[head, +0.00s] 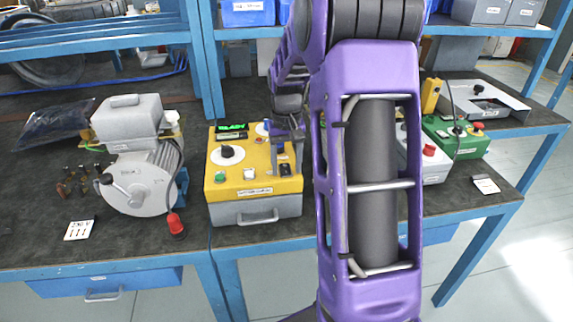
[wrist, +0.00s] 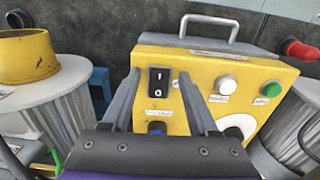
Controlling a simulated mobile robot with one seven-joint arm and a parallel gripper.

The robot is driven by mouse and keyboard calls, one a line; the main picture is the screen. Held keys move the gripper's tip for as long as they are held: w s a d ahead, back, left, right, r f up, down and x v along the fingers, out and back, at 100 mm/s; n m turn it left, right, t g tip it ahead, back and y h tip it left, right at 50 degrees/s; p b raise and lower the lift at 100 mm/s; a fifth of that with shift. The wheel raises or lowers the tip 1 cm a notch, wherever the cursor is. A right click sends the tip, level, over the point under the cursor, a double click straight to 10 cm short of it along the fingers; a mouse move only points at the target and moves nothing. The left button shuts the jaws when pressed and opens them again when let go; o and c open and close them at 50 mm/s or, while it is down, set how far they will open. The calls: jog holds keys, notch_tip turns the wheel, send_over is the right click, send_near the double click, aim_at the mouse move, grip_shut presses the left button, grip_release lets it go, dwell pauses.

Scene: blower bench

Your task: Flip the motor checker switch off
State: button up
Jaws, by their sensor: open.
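The motor checker (head: 215,185) is a yellow-topped box with a grey front and handle, standing on the bench left of my arm. Its black rocker switch (wrist: 159,82), marked I and O, sits on the yellow panel; it also shows in the head view (head: 285,170). I cannot tell which side of the rocker is pressed. My gripper (wrist: 160,80) is open and empty. In the wrist view its two fingers stand on either side of the switch. In the head view my gripper (head: 285,148) is over the panel's right part; contact is unclear.
The panel also has a black knob (head: 228,155), a green button (wrist: 272,89), a white button (wrist: 226,84) and a lit green display (head: 232,127). A grey blower motor (head: 140,185) stands to the left with a red plug (head: 175,224). A green box (head: 458,140) stands to the right.

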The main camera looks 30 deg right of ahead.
jog(key=shift+c, duration=0.3)
grip_shut()
